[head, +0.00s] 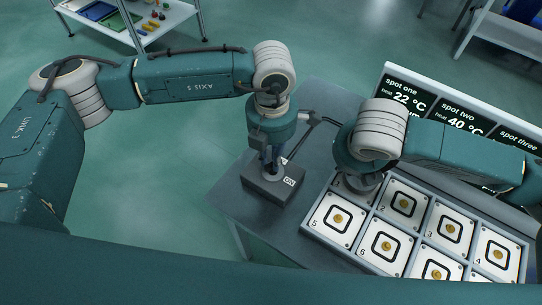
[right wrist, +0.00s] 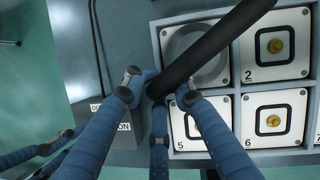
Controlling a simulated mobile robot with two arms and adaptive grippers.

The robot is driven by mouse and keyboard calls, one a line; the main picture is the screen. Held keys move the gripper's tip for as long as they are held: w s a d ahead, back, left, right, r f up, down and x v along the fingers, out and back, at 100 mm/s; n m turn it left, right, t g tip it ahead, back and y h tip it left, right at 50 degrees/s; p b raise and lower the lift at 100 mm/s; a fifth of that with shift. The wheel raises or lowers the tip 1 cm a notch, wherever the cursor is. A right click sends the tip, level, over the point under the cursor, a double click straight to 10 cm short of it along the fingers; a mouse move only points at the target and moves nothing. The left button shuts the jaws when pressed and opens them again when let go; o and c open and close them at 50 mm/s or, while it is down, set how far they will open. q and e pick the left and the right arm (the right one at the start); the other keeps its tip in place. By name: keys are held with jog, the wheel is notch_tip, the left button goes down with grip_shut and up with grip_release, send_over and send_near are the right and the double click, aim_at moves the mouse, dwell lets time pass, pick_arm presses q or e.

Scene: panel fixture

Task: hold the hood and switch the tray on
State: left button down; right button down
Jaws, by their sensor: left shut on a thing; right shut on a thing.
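The tray (head: 312,236) is a grey frame of numbered white cells at the right of the table. A round grey hood (right wrist: 185,42) sits over cell 1 in the right wrist view, with a thick black bar (right wrist: 222,38) across it. My right gripper (right wrist: 158,92) is shut on the lower end of this bar. In the head view its own wrist hides its fingers. The dark switch box (head: 263,188), with an ON label (head: 289,181), stands left of the tray. My left gripper (head: 268,163) is upright over the box, shut on its lever, which the fingers mostly hide.
A sign board (head: 452,118) with heat readings stands behind the tray. A dark cable or rod (head: 325,120) runs on the table between my arms. A white shelf (head: 165,22) with small parts is at the upper left. The floor at the left is clear.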

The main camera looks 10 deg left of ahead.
pick_arm(q)
jog(key=m, duration=0.7)
jog(key=shift+w+d, duration=0.15)
pick_arm(e)
jog(key=shift+s+f, duration=0.25)
jog(key=shift+f, duration=0.1)
pick_arm(q)
jog(key=m, duration=0.6)
jog(key=shift+d, duration=0.1)
jog(key=shift+m, duration=0.4)
jog(key=c, duration=1.7)
grip_release()
jog(key=shift+o, duration=0.2)
notch_tip(320, 180, up, 12)
pick_arm(e)
jog(key=c, duration=1.4)
grip_release()
jog(key=shift+r, duration=0.1)
jog(key=shift+o, duration=0.2)
jog(key=shift+w+d, duration=0.1)
jog(key=shift+w, duration=0.05)
